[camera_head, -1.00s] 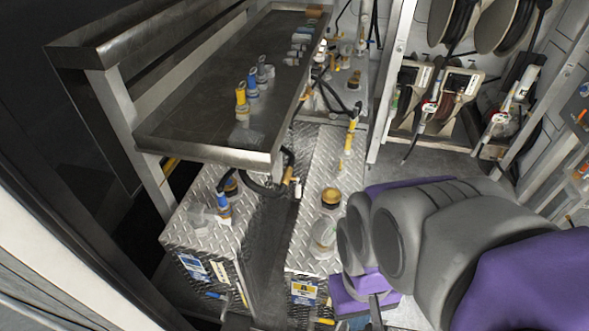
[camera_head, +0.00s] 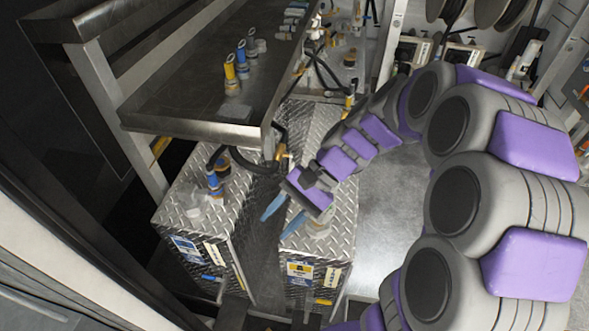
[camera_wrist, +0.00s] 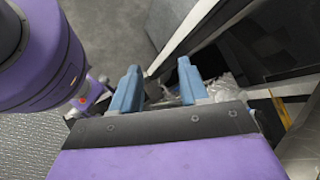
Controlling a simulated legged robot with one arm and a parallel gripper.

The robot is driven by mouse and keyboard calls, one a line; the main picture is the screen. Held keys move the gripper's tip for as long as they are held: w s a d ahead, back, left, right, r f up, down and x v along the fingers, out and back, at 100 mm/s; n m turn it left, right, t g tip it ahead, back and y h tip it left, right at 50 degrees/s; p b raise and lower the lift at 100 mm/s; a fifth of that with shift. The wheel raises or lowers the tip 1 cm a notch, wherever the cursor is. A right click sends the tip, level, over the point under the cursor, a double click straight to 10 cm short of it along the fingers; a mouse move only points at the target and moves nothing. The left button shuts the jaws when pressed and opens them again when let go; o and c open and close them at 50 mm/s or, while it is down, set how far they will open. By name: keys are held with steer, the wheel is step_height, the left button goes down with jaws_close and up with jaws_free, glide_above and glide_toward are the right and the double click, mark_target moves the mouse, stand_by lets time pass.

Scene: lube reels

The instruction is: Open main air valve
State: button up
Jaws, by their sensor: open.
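No part in view can be surely told as the main air valve. A small yellow-brass fitting (camera_head: 283,156) with a black hose (camera_head: 250,160) sits under the near right corner of the steel table. My gripper (camera_head: 283,214) has its two blue fingers apart and empty.
A steel table (camera_head: 190,105) with several small blue and yellow fittings stands at the upper left. Two diamond-plate tanks, left (camera_head: 200,226) and right (camera_head: 335,240), stand below it with a dark gap between. Hose reels (camera_head: 448,10) hang at the back. Grey floor at right is clear.

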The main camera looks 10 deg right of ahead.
steer(key=w+f+m+t+y+b, duration=0.2)
steer(key=w+f+m+y, duration=0.25)
steer(key=w, duration=0.65)
steer(key=m+t+b, duration=0.4)
steer(key=m+t, duration=0.8)
steer(key=m, duration=0.1)
glide_toward(292, 167)
steer(key=shift+y, duration=0.45)
steer(key=x, duration=0.3)
steer(key=f+b+x, duration=0.1)
steer(key=x, duration=0.3)
steer(key=w+x, duration=0.1)
steer(key=x, duration=0.2)
steer(key=shift+w+d+f+b, duration=0.2)
steer(key=shift+d+f+b, duration=0.05)
steer(key=shift+f+b, duration=0.1)
steer(key=shift+a, duration=0.1)
jaws_close()
